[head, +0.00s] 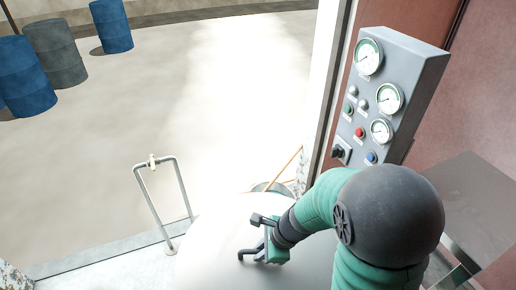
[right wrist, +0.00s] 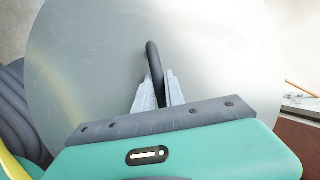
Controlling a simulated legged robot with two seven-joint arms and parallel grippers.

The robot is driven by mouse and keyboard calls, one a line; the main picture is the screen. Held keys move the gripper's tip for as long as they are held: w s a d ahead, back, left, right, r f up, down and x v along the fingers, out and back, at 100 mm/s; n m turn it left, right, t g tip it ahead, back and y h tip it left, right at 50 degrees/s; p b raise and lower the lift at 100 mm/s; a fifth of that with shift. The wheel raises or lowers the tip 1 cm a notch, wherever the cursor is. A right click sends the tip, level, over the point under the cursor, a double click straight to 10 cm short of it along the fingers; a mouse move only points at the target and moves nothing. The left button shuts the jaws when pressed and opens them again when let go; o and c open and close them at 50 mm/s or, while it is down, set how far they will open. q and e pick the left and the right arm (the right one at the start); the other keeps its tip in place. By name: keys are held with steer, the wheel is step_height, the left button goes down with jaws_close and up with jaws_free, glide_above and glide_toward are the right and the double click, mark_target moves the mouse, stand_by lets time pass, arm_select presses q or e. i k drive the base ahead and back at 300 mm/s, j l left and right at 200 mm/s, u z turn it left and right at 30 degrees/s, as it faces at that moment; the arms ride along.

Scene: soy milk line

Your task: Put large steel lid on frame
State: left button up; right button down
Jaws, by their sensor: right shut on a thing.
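The large steel lid (head: 215,235) is a broad, pale, shiny disc at the bottom middle of the head view. It also fills most of the right wrist view (right wrist: 90,75). My right gripper (head: 258,250) is over the lid and shut on its dark curved handle (right wrist: 152,58). In the right wrist view the two fingers (right wrist: 157,92) pinch the handle near the lid's middle. An upright bent metal tube (head: 161,161) with a small brass-coloured piece on top stands left of the lid; I cannot tell whether it is the task's frame. What lies under the lid is hidden. My left gripper is out of view.
A grey control panel (head: 398,75) with gauges and buttons stands right of the lid, close to my right arm. A grey table-like surface (head: 475,200) is at the far right. Several drums, blue (head: 111,25) and grey (head: 55,52), stand far left. The floor between is clear.

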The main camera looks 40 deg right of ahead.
mark_target(469, 198)
steer(key=i+z, duration=0.2)
steer(key=z, duration=0.25)
steer(key=i+j+z, duration=0.1)
steer(key=z, duration=0.3)
steer(key=i+j+z, duration=0.2)
steer(key=z, duration=0.25)
steer(key=i+j+z, duration=0.2)
steer(key=z, duration=0.25)
